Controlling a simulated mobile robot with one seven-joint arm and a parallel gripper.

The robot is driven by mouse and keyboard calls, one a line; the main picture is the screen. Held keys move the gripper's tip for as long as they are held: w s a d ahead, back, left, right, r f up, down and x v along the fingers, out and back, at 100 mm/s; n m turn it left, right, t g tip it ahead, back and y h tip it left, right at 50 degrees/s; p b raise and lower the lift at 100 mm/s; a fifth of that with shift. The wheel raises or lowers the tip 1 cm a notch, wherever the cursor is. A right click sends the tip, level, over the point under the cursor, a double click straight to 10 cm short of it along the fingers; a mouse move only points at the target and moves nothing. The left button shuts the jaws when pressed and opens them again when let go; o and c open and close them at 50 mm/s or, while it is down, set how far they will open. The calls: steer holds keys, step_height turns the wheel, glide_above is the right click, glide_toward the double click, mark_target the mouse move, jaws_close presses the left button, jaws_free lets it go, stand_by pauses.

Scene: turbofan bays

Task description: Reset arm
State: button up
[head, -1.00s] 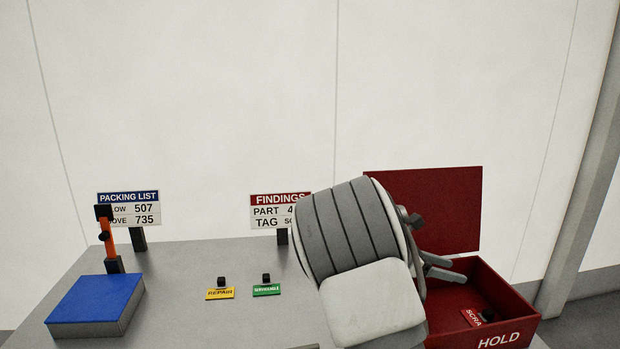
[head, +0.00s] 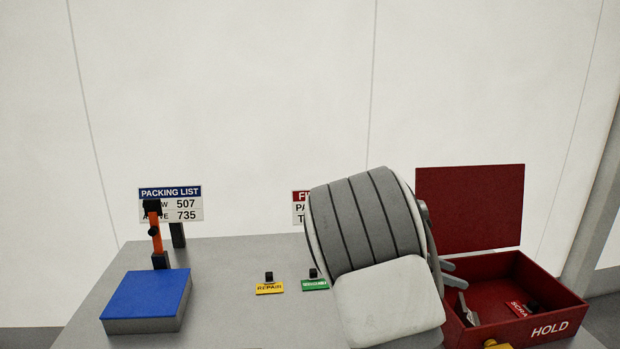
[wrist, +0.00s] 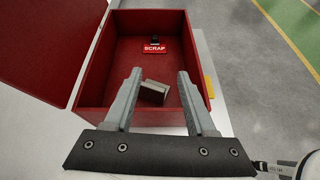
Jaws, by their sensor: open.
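My gripper (wrist: 160,72) is open, its two grey fingers apart over the red HOLD box (wrist: 88,85). A small grey-brown metal part (wrist: 153,92) shows between the fingers and appears to lie in the box below them. In the head view, my arm hides most of the gripper (head: 452,273); its fingertips show at the left side of the HOLD box (head: 572,308). A red SCRAP tag (wrist: 154,49) with a black knob lies in the box.
The box's red lid (head: 470,208) stands open at the back. On the grey bench (head: 230,325) are a blue block (head: 147,296), an orange stand (head: 156,235), a yellow REPAIR tag (head: 269,288) and a green SERVICEABLE tag (head: 315,284). My arm partly covers the findings sign (head: 299,207).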

steer(key=s+m, duration=0.1)
steer(key=s+m+y, duration=0.1)
steer(key=s+d+y+b, duration=0.1)
steer(key=s, duration=0.1)
steer(key=shift+s+f+m+g, duration=0.1)
steer(key=shift+f+m+g, duration=0.2)
steer(key=shift+f+m, duration=0.1)
steer(key=s+a+f+m+t+y+b, duration=0.15)
steer(key=s+a+m+y+b, duration=0.3)
steer(key=s+a+m, duration=0.55)
steer(key=s+a+r+m+t+y+b, duration=0.1)
steer(key=s+a+m+t+y+b, duration=0.35)
steer(key=s, duration=1.05)
step_height(320, 180, up, 14)
steer(key=a+m+g+y+p, duration=0.1)
steer(key=a+p, duration=0.1)
steer(key=p, duration=1.3)
steer(key=shift+y+p, duration=0.35)
steer(key=shift+y, duration=0.05)
steer(key=shift+d, duration=0.1)
